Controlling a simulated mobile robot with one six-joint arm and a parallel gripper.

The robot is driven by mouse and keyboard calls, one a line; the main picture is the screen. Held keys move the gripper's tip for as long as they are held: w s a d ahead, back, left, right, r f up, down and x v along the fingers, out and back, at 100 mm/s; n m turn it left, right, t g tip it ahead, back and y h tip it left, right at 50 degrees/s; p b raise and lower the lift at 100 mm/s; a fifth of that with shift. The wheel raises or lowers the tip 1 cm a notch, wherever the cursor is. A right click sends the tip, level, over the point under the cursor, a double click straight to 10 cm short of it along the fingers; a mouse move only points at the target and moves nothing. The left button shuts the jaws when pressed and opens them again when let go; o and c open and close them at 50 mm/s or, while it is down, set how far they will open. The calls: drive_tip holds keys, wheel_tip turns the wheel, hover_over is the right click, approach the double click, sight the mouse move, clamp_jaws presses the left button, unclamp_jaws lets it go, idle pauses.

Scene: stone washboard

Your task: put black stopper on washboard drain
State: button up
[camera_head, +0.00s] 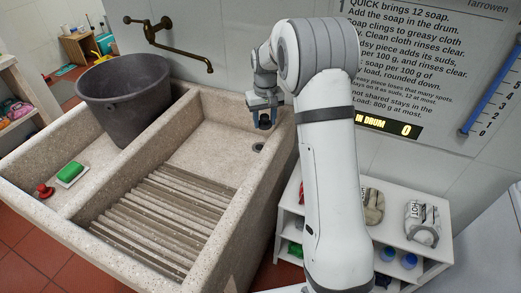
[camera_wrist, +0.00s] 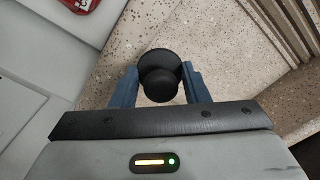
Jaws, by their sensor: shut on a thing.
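My gripper (camera_head: 264,104) hangs over the far right end of the stone washboard sink (camera_head: 215,150). Its blue fingers are shut on the black stopper (camera_head: 265,121). In the wrist view the round black stopper (camera_wrist: 160,80) sits between the two fingers of my gripper (camera_wrist: 157,88), with its wider disc beyond the knob. The dark drain hole (camera_head: 258,147) shows in the head view in the basin floor, a little below the stopper in the picture. The stopper appears raised above the floor, apart from the drain. The drain cannot be made out in the wrist view.
A dark bucket (camera_head: 125,92) stands on the left of the sink. A green soap (camera_head: 70,172) and a red knob-like item (camera_head: 45,190) lie on the near left ledge. A brass faucet (camera_head: 180,47) juts from the wall. The basin's smooth floor is clear beside the ribbed slope (camera_head: 165,215).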

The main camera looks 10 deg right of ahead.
drive_tip(key=w+f+m+b, duration=0.3)
drive_tip(key=w+f, duration=0.5)
drive_tip(key=w, duration=0.1)
hover_over(260, 147)
drive_tip(key=shift+m, duration=0.4)
wheel_tip(260, 147, down, 6)
drive_tip(key=shift+s+f, duration=0.1)
drive_tip(key=shift+f, duration=2.25)
drive_tip(key=shift+f, duration=0.2)
drive_tip(key=o, duration=0.7)
drive_tip(key=shift+c, duration=0.2)
drive_tip(key=o, duration=0.5)
drive_tip(key=shift+c, duration=0.2)
